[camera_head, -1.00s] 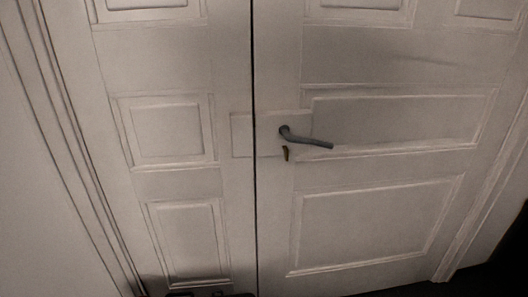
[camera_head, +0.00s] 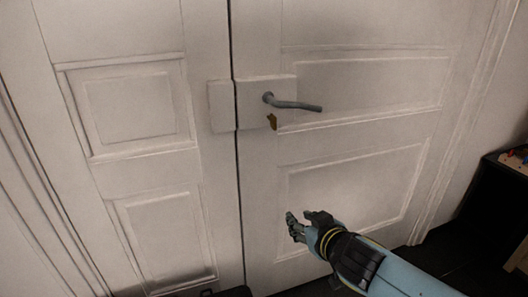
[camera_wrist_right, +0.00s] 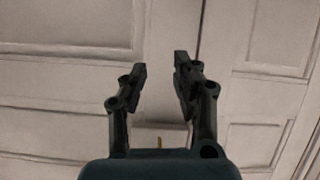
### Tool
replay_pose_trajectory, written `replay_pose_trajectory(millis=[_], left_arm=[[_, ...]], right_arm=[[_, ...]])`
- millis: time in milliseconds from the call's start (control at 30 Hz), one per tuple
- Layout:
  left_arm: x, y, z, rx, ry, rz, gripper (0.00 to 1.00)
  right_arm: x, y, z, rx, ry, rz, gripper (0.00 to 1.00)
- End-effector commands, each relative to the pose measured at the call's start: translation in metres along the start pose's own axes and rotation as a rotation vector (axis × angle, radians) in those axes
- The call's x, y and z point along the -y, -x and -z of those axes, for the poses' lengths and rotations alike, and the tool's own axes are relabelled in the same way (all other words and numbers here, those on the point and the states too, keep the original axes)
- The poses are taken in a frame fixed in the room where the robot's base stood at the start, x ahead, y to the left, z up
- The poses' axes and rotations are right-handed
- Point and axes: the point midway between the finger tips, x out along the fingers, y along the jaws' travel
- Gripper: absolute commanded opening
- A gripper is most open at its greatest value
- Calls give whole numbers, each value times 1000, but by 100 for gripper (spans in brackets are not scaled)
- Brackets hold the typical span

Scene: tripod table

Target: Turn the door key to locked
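The white double door (camera_head: 350,150) fills most of the head view. A small brass-coloured key (camera_head: 271,121) sits in the door below the grey lever handle (camera_head: 292,103). My right gripper (camera_head: 291,226) is below the key and slightly right of it, apart from it, in front of the lower panel. In the right wrist view my right gripper (camera_wrist_right: 158,68) has its two fingers spread with nothing between them. A small yellowish thing, probably the key (camera_wrist_right: 159,141), shows low between the finger bases. My left gripper is not in view.
A dark cabinet (camera_head: 490,200) with small coloured items on top (camera_head: 516,158) stands at the right edge. The floor near the door is dark. The space in front of the key and handle looks clear.

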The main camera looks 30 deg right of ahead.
Motion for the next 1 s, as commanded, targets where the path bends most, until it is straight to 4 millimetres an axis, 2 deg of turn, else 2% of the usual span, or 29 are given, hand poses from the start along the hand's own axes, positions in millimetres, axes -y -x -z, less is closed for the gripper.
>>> replay_pose_trajectory(millis=[33, 100, 200, 300, 367, 467, 800, 1000], left_arm=[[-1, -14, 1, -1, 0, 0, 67], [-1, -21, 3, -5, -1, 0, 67], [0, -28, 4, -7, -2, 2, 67], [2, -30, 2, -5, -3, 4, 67], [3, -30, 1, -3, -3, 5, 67], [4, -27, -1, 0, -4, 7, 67], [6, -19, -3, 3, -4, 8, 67], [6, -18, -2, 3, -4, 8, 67]], right_arm=[[0, 1, 38, -99, -21, -7, 29], [-1, 13, 94, -224, -57, -14, 29], [-3, 33, 148, -351, -98, -19, 29], [-4, 46, 178, -422, -123, -19, 29], [-5, 48, 187, -440, -129, -18, 29], [-6, 40, 197, -449, -131, -19, 29], [-9, -21, 225, -446, -131, -19, 29], [-10, -41, 233, -445, -130, -18, 29]])
